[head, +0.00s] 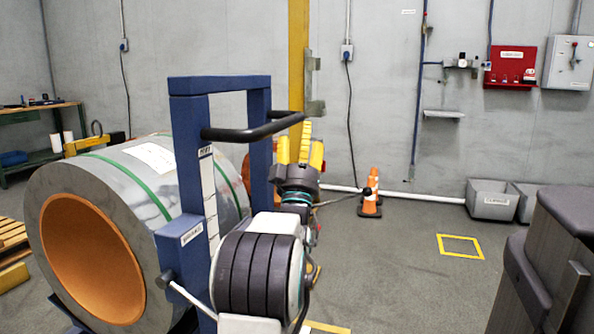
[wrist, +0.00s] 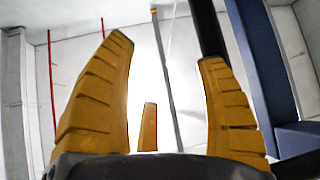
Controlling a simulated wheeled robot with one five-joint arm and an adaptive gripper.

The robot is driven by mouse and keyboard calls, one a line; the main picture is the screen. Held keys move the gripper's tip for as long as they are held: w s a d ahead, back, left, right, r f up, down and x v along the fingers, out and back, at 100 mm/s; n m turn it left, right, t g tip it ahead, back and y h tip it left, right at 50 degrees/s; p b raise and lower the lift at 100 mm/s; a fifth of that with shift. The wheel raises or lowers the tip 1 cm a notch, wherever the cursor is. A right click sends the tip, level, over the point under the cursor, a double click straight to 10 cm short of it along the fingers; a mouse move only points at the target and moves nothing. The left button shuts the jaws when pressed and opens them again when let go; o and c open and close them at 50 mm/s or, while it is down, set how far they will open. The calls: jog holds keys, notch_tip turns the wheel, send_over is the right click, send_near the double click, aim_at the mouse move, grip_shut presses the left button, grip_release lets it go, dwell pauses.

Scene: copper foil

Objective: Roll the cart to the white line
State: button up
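The cart has a blue upright frame (head: 219,83) with a black handle bar (head: 245,133) and carries a large coil (head: 52,205) with an orange core. The dark handle bar (wrist: 208,28) shows at the top and passes behind the right finger, with the blue frame (wrist: 257,65) farther right. I cannot make out a clear white line on the floor.
A yellow square outline (head: 460,246) marks open floor at the right. A pallet (head: 12,240) lies at the far left. A pale yellowish strip (head: 328,328) shows at the bottom edge.

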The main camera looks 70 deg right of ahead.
jog(key=w+v, duration=0.1)
jog(key=v, duration=0.7)
jog(key=shift+f, duration=0.4)
jog(key=shift+d, duration=0.1)
